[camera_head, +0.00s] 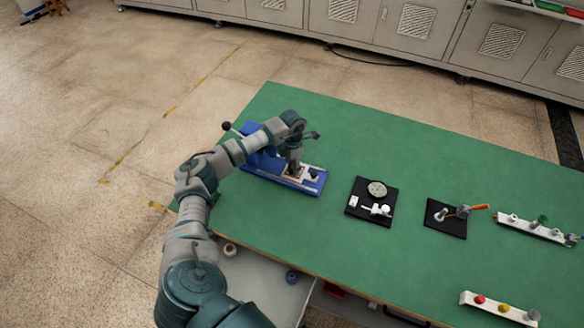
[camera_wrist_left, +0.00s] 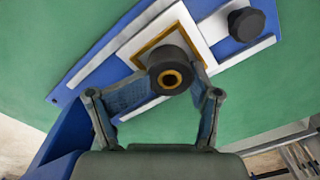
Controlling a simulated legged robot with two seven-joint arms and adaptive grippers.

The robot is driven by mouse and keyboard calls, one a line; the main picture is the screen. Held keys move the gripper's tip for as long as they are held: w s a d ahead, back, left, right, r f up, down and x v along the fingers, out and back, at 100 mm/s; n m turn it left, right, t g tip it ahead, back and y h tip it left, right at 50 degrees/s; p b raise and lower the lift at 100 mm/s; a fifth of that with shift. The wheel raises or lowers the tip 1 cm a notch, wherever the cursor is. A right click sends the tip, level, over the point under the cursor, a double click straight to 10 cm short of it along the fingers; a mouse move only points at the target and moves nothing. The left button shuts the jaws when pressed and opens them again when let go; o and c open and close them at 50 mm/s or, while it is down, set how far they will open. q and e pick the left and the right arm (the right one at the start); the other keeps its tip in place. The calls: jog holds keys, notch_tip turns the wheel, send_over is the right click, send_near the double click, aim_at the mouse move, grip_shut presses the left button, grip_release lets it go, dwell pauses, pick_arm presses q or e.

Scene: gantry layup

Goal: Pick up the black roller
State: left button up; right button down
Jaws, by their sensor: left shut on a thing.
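The black roller (camera_wrist_left: 170,72), a short dark cylinder with a brass-coloured centre, shows end-on in the left wrist view. My left gripper (camera_wrist_left: 172,82) is shut on it, one finger on each side. Behind the roller is a white square plate with a tan frame (camera_wrist_left: 196,29) on the blue fixture (camera_wrist_left: 96,78). I cannot tell whether the roller touches the plate. In the head view my left gripper (camera_head: 294,164) points down over the blue fixture (camera_head: 256,173) on the green table, and the roller is mostly hidden there. My right gripper is not in view.
A black mat (camera_head: 354,211) with a round disc and small white parts lies right of the fixture. Another black mat (camera_head: 447,228) holds metal parts and an orange-handled tool. White strips with knobs (camera_head: 535,229) and coloured buttons (camera_head: 499,308) lie at right. The table's far side is clear.

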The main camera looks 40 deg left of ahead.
aim_at(291, 167)
pick_arm(q)
jog(key=shift+d+r, duration=0.2)
jog(key=shift+d, duration=0.1)
jog(key=shift+c, duration=1.3)
jog(key=shift+r, duration=0.1)
grip_shut()
jog(key=shift+s+d+r, duration=0.1)
jog(key=shift+r, duration=0.3)
jog(key=shift+s+r, duration=0.25)
jog(key=shift+r, duration=0.35)
jog(key=shift+s+r, duration=0.2)
jog(key=shift+r, duration=0.35)
jog(key=s+d+r, duration=0.1)
jog(key=s+d, duration=0.2)
jog(key=s, duration=0.3)
jog(key=s+d, duration=0.4)
jog(key=s, duration=0.3)
jog(key=shift+r, duration=0.35)
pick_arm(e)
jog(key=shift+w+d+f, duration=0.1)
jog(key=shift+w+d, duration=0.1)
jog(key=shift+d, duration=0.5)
